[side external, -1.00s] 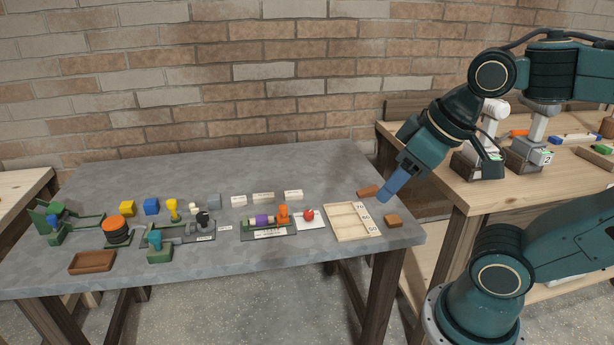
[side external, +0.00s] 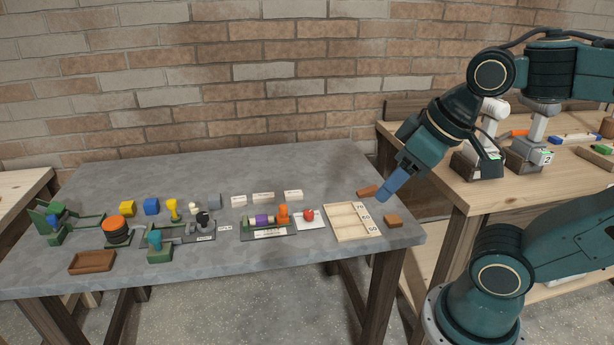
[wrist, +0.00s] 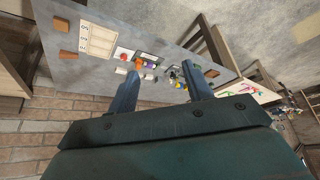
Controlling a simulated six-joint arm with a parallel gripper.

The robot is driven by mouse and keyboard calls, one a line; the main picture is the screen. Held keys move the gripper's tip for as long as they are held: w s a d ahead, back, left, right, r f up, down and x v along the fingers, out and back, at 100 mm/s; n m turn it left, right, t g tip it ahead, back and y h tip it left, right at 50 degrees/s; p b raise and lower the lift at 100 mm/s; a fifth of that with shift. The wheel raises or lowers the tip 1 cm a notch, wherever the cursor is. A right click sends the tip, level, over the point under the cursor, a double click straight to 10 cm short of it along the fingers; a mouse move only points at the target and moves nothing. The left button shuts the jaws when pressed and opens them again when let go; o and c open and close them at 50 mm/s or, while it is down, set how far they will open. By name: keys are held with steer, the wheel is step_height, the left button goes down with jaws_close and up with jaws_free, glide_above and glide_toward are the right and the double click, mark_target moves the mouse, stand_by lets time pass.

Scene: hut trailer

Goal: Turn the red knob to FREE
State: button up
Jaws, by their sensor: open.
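The red knob (side external: 308,215) sits on a white plate (side external: 312,226) on the grey table, between the orange-handled fixture and the wooden tray. Its plate shows small in the wrist view (wrist: 123,54); any lettering there is too small to read. My gripper (side external: 384,198) is above the right end of the table, to the right of the knob and apart from it. In the wrist view my gripper (wrist: 162,80) shows two spread fingers with nothing between them.
A wooden tray (side external: 333,235) marked with numbers lies right of the knob. A brown block (side external: 393,220) lies by the table's right edge. A fixture with an orange handle (side external: 283,214) stands close on the knob's left. White labelled blocks (side external: 264,198) lie behind. The table's back is clear.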

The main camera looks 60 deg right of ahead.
steer(key=w, duration=0.1)
steer(key=m+g, duration=0.6)
steer(key=m, duration=1.2)
glide_above(309, 212)
step_height(309, 212, down, 16)
steer(key=shift+f, duration=0.1)
steer(key=shift+f, duration=6.8)
